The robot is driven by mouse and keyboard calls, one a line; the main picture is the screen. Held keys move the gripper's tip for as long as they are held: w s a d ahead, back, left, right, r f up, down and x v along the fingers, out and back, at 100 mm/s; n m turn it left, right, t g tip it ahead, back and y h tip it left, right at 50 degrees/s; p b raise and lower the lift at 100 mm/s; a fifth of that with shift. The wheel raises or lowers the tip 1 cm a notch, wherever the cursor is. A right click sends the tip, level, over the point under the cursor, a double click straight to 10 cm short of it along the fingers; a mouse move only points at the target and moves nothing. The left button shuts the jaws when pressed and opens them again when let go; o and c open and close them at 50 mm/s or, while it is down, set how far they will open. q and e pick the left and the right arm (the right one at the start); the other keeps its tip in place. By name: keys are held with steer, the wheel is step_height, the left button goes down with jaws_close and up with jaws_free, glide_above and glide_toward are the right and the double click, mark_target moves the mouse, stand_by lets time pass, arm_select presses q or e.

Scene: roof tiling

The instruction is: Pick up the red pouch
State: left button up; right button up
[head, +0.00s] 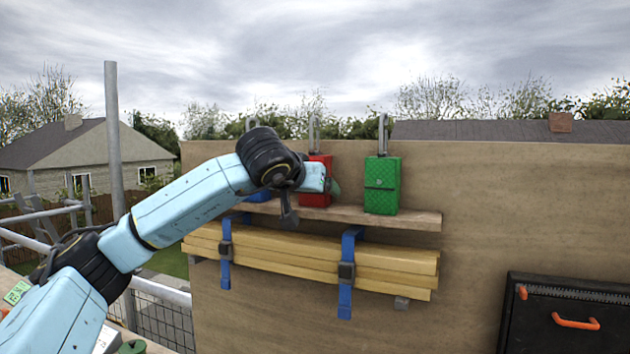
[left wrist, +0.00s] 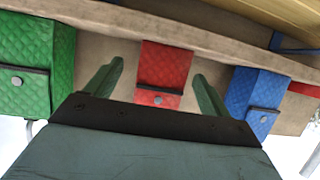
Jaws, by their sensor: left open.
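The red pouch (head: 316,170) stands upright on a wooden shelf (head: 420,220), with a grey loop above it. My left arm and gripper cover part of it in the head view. My left gripper (head: 334,188) is in front of the pouch. In the left wrist view, which is upside down, the red pouch (left wrist: 164,72) shows between the two green fingers of the open gripper (left wrist: 158,75). The fingers appear apart from the pouch, with gaps at both sides. I cannot tell how far they reach along it. My right gripper is not in view.
A green pouch (head: 382,186) stands right of the red one, and a blue pouch (left wrist: 254,100) on its other side. Yellow timber (head: 290,255) held by blue straps hangs below the shelf. A black case (head: 570,315) with orange handles is at lower right.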

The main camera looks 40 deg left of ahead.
arm_select(q)
steer(key=p+x, duration=0.1)
steer(key=x, duration=0.3)
steer(key=shift+a, duration=0.15)
steer(key=c, duration=1.1)
steer(key=shift+r, duration=0.1)
steer(key=shift+c, duration=1.2)
steer(key=shift+r, duration=0.1)
